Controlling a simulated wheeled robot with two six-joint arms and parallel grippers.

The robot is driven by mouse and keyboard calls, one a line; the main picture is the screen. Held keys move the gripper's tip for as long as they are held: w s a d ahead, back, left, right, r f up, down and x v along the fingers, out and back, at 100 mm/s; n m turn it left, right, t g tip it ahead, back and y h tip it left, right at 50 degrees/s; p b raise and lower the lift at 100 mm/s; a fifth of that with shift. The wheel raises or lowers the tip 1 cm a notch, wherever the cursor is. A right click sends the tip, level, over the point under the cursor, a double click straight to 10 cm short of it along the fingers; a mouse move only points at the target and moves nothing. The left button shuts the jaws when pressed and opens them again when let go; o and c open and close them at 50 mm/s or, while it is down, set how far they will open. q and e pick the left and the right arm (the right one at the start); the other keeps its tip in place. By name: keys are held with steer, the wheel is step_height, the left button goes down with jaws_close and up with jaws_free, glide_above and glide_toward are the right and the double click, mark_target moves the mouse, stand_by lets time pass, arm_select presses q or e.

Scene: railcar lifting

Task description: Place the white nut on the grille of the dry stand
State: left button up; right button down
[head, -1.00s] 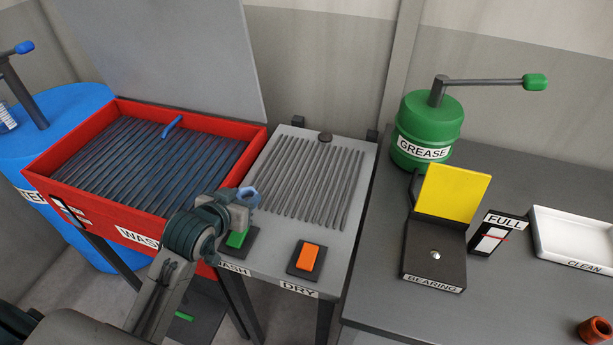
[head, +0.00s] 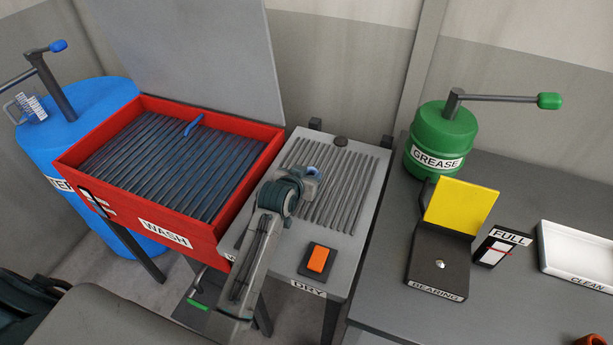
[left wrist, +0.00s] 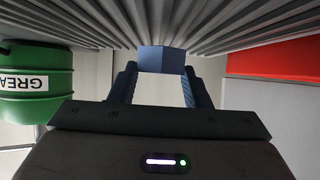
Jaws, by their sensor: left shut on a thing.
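The nut (head: 312,171) looks pale blue rather than white and is partly hidden by my gripper in the head view. My left gripper (head: 305,178) is shut on it, over the left part of the dry stand's grille (head: 345,190). In the left wrist view the nut (left wrist: 162,60) sits between the two fingertips (left wrist: 162,72), close to the grille bars (left wrist: 235,25). I cannot tell whether it touches the bars. The dry stand (head: 355,250) is a grey table with an orange button (head: 318,259) at its front. My right gripper is not in view.
The red wash basin (head: 190,225) stands just left of the dry stand, with a blue-handled tool (head: 193,124) on its bars. Right are the green grease can (head: 440,135), the yellow-lidded bearing device (head: 460,205) and a white tray (head: 580,245). The grille's right part is clear.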

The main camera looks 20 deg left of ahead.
arm_select(q)
steer(key=shift+f, duration=0.85)
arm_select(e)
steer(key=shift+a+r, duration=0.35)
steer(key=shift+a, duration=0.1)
arm_select(q)
steer(key=o, duration=1.2)
steer(key=shift+o, duration=0.2)
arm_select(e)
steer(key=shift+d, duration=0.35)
arm_select(q)
steer(key=shift+s, duration=0.1)
steer(key=shift+s+a+r, duration=0.1)
steer(key=shift+s+r, duration=0.05)
steer(key=shift+s, duration=0.2)
steer(key=b+v, duration=0.2)
steer(key=v, duration=0.8)
steer(key=shift+s+r, duration=0.35)
steer(key=shift+s, duration=0.15)
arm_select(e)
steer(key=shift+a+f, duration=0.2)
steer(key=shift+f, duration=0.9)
